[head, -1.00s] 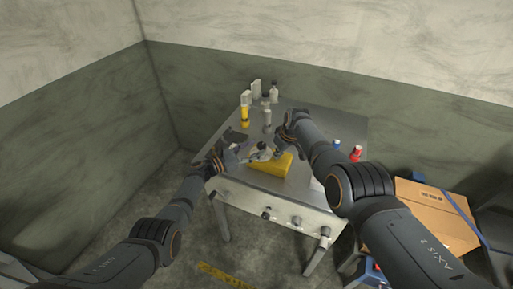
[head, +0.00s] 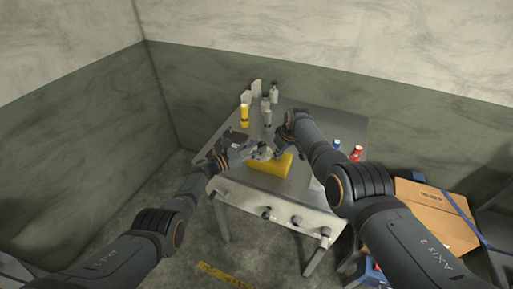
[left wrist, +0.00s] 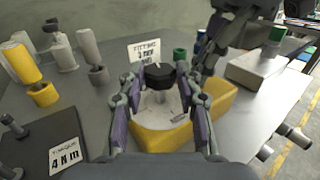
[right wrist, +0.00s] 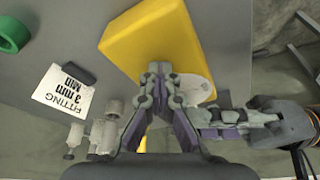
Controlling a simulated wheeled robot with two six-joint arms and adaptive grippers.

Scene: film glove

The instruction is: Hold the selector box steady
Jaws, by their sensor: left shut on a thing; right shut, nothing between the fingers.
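The yellow selector box (head: 270,166) sits on the grey table near its front edge; it also shows in the left wrist view (left wrist: 160,138) and right wrist view (right wrist: 150,40). A round pale dial (left wrist: 162,106) lies on its top, with a dark knob (left wrist: 160,76) above it. My left gripper (left wrist: 160,88) has its fingers on both sides of the knob and is shut on it. My right gripper (right wrist: 160,70) is shut and empty, its fingertips against or very near the yellow box. I cannot tell whether they touch.
Several bottles and cylinders, one yellow (head: 244,116), stand at the back left. A cardboard box (head: 432,212) is beside the table.

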